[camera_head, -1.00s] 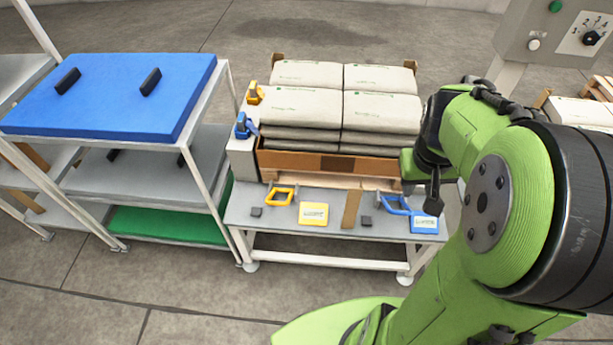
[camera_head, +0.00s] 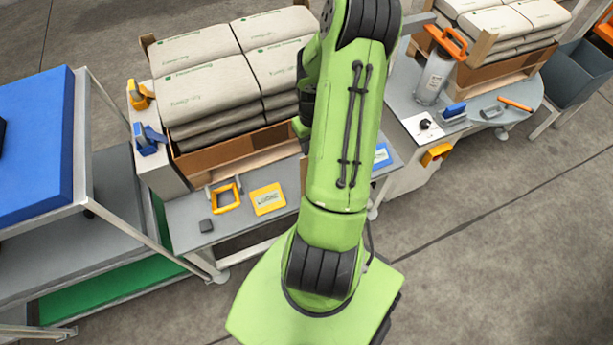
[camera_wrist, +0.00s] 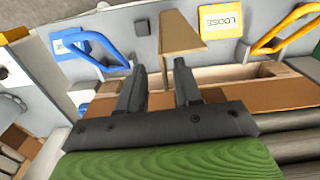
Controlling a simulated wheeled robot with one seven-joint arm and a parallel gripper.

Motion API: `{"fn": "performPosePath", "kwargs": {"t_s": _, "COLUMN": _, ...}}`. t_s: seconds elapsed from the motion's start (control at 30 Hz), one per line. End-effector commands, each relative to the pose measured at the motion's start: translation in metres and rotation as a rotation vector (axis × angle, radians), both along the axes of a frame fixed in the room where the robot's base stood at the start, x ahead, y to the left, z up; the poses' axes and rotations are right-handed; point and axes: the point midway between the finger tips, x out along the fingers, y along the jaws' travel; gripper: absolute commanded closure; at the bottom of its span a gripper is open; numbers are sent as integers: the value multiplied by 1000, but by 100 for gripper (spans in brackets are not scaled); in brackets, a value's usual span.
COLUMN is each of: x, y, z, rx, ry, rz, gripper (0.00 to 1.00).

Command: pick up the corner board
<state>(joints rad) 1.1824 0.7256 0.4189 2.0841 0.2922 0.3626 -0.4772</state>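The corner board (camera_wrist: 176,32) is a brown, angled strip on the grey bench top (camera_wrist: 225,52). In the wrist view it lies at the top middle, between a blue-handled tool (camera_wrist: 98,45) and a yellow card marked LOOSE (camera_wrist: 220,20). My gripper (camera_wrist: 160,67) is open and empty, with its two dark fingers pointing toward the board. The board shows just beyond the fingertips, apart from them as far as I can tell. In the head view my arm hides the gripper and most or all of the board.
Stacked bags (camera_head: 213,92) sit in a brown open box beside the bench tools. A yellow-handled tool (camera_head: 225,195) lies left of the LOOSE card. A blue-topped rack (camera_head: 38,150) stands left. A second bench (camera_head: 398,95) with a clear canister (camera_head: 433,77) is at right.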

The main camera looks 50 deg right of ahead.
Motion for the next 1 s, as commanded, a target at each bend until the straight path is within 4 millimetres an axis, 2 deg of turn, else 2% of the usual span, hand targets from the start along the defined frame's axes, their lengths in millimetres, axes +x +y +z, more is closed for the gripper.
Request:
{"fn": "performPosePath", "kwargs": {"t_s": 0.33, "x": 1, "y": 6, "z": -56, "rx": 3, "ry": 1, "rz": -1, "gripper": 66}}
{"fn": "performPosePath", "kwargs": {"t_s": 0.43, "x": 1, "y": 6, "z": -61, "rx": 0, "ry": -1, "rz": 0, "gripper": 66}}
{"fn": "performPosePath", "kwargs": {"t_s": 0.6, "x": 1, "y": 5, "z": -60, "rx": -1, "ry": 0, "rz": -1, "gripper": 66}}
{"fn": "performPosePath", "kwargs": {"t_s": 0.83, "x": 1, "y": 5, "z": -59, "rx": -1, "ry": 0, "rz": -1, "gripper": 100}}
{"fn": "performPosePath", "kwargs": {"t_s": 1.0, "x": 1, "y": 6, "z": -59, "rx": -1, "ry": 0, "rz": -1, "gripper": 100}}
